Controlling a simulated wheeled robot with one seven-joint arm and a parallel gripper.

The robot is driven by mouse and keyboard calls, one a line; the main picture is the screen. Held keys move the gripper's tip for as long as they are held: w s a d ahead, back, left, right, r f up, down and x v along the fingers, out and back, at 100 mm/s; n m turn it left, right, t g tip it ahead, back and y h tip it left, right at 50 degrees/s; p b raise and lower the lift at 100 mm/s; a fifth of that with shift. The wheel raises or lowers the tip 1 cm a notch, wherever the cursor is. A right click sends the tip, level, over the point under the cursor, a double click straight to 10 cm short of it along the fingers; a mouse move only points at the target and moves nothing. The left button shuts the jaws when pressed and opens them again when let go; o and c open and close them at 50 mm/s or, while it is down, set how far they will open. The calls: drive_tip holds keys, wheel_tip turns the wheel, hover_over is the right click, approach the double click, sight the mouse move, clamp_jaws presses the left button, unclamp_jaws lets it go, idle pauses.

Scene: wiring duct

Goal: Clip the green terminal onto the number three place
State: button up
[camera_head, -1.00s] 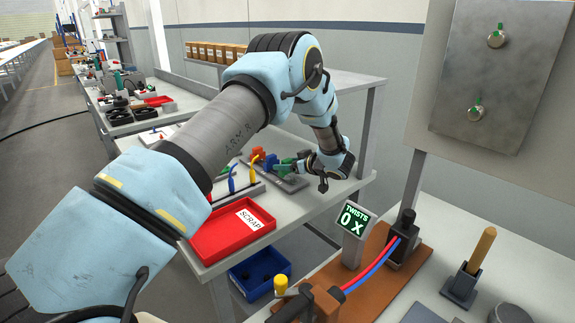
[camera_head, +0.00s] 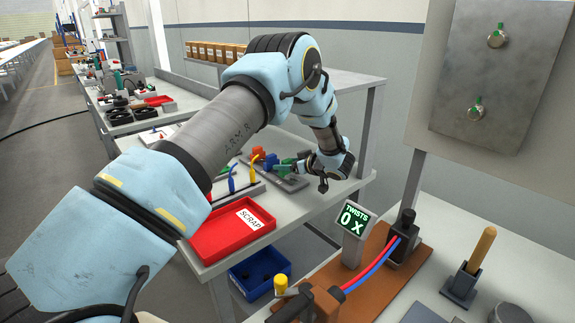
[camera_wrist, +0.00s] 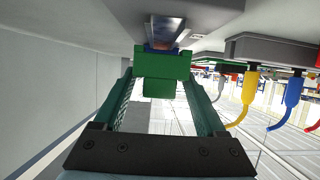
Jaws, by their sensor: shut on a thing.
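The green terminal (camera_wrist: 163,73) is between my fingertips in the wrist view. My gripper (camera_wrist: 162,82) is shut on it, one teal finger on each side. A metal rail (camera_wrist: 168,22) with a blue piece (camera_wrist: 160,46) lies just beyond the terminal. I cannot tell whether the terminal touches the rail. In the head view my gripper (camera_head: 284,167) is low over the grey plate (camera_head: 292,184) on the bench, beside a blue block (camera_head: 271,160). The terminal is hard to tell from the fingers there. No place numbers are readable.
A yellow cable (camera_wrist: 249,88) and a blue cable (camera_wrist: 288,103) hang to the right of my fingers in the wrist view. The red scrap tray (camera_head: 232,230) sits at the bench's front edge. Open bench surface (camera_head: 318,203) lies in front of the plate.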

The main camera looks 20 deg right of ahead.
drive_tip(key=shift+f+b, duration=0.45)
drive_tip(key=shift+f, duration=0.4)
drive_tip(key=o, duration=1.3)
drive_tip(key=shift+c, duration=0.2)
drive_tip(key=b+v, duration=0.3)
drive_tip(key=v, duration=0.8)
drive_tip(key=shift+w, duration=0.1)
